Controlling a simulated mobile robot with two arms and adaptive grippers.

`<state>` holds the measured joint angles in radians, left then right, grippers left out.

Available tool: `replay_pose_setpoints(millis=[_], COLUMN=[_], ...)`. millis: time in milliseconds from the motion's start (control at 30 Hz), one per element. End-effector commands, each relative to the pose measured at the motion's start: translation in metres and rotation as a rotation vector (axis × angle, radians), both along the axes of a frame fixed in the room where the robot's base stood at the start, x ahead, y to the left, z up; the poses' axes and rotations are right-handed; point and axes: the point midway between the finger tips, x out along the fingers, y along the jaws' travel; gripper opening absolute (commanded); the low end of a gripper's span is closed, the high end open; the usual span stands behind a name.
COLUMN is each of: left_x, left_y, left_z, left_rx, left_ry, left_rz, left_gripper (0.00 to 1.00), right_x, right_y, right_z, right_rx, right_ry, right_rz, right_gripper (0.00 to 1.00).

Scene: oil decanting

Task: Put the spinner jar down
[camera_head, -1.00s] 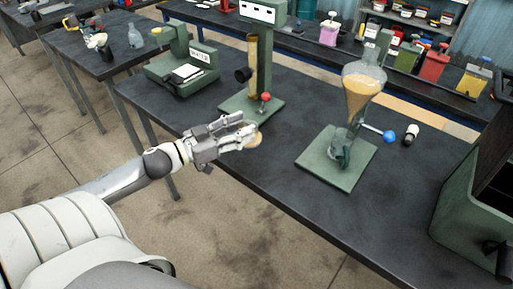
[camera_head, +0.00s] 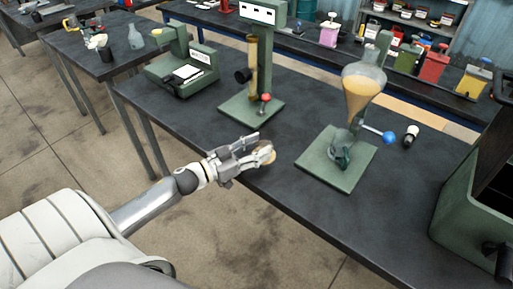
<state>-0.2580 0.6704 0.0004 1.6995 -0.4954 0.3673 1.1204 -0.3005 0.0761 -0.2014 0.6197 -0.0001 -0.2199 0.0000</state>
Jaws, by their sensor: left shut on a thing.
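My left gripper (camera_head: 258,150) is shut on the spinner jar (camera_head: 267,154), a small rounded jar with tan contents. The fingers hide part of it. The jar is over the front edge area of the dark table, between two green stands. I cannot tell whether its base touches the table top. My right gripper is not in view.
A green base (camera_head: 337,172) with a glass funnel of amber oil (camera_head: 360,92) and a blue knob (camera_head: 389,138) stands to the right. A green column stand (camera_head: 252,107) with a red knob stands behind. A green box (camera_head: 470,217) is at the far right. Bare table lies between the stands.

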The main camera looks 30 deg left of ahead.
Motion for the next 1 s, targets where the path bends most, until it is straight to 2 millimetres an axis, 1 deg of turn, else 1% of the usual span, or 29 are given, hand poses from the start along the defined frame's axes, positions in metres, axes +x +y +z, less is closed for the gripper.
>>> replay_pose_setpoints(millis=[33,67,200,533,667,767,1000], left_x=[0.000,0.000,0.000,-0.001,-0.007,-0.017,-0.053], left_y=[0.000,0.000,0.000,0.000,0.003,0.007,0.022], left_z=[0.000,0.000,0.000,0.000,-0.001,-0.002,-0.002], left_rx=[0.000,0.000,-0.001,-0.001,-0.002,-0.002,-0.001], left_ry=[0.000,0.001,0.000,0.001,0.003,0.004,0.005], left_rz=[0.000,0.000,0.000,0.000,0.000,0.001,0.000], left_gripper=[0.17,0.47,0.65,0.66,0.66,0.66,0.66], right_x=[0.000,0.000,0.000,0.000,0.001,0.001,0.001], right_y=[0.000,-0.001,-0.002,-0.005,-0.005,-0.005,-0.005], right_z=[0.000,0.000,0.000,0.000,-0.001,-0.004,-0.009], right_rx=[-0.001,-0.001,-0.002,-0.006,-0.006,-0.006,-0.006], right_ry=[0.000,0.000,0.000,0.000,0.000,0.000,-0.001], right_rz=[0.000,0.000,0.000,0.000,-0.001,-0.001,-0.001], right_gripper=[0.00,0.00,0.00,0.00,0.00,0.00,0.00])
